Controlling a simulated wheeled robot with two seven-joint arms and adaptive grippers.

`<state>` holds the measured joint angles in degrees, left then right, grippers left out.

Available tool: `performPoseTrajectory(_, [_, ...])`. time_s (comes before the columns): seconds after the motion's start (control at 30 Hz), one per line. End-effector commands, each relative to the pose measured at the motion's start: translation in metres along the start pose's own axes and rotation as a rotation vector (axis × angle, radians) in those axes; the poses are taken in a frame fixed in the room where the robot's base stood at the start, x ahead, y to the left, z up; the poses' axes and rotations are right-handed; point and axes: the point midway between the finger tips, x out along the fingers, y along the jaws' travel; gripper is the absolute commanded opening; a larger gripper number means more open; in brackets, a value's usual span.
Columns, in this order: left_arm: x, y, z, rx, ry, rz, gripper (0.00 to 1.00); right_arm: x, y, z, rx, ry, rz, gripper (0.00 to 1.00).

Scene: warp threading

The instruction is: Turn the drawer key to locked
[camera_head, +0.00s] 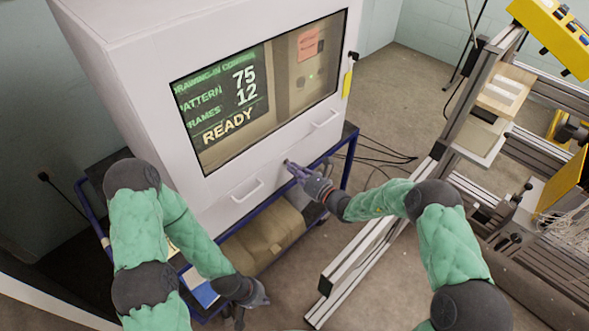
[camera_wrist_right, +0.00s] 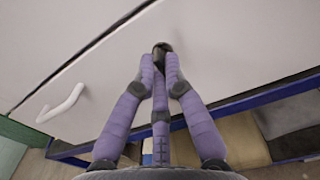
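The white cabinet (camera_head: 140,90) has a front with pull handles, and the drawer key (camera_head: 286,162) sits between the two handles. In the right wrist view the key (camera_wrist_right: 162,47) is a small dark piece on the white drawer front. My right gripper (camera_head: 291,167) is at the drawer front, its purple fingers (camera_wrist_right: 160,62) closed together around the key. The fingertips hide most of the key, so its turn angle cannot be told. My left gripper (camera_head: 258,295) hangs low, away from the cabinet, with its finger opening unclear.
One handle (camera_head: 247,190) is left of the key, and another handle (camera_head: 325,118) is to its right. A screen (camera_head: 265,90) above reads READY. A blue cart frame (camera_head: 345,165) runs under the cabinet. A metal loom frame (camera_head: 450,130) stands at the right.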

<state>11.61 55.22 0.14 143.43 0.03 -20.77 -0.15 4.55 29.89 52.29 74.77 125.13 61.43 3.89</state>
Motion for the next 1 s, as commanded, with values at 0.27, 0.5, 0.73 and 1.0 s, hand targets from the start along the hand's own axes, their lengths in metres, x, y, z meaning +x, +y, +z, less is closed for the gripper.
performPoseTrajectory(0.27, [0.000, 0.000, 0.000, 0.000, 0.000, 0.000, 0.00, 0.000, 0.000, -0.001, 0.001, 0.002, 0.000, 0.36])
performPoseTrajectory(0.5, [0.000, 0.000, 0.000, 0.000, 0.000, 0.000, 0.00, -0.005, -0.001, 0.000, 0.001, 0.001, -0.001, 0.36])
performPoseTrajectory(0.73, [0.000, 0.000, 0.000, 0.000, 0.000, 0.000, 0.00, -0.040, -0.002, -0.001, 0.001, 0.002, -0.003, 0.36])
performPoseTrajectory(1.0, [0.000, 0.000, 0.000, 0.000, 0.000, 0.000, 0.00, -0.092, -0.001, -0.001, 0.002, 0.003, -0.004, 0.36])
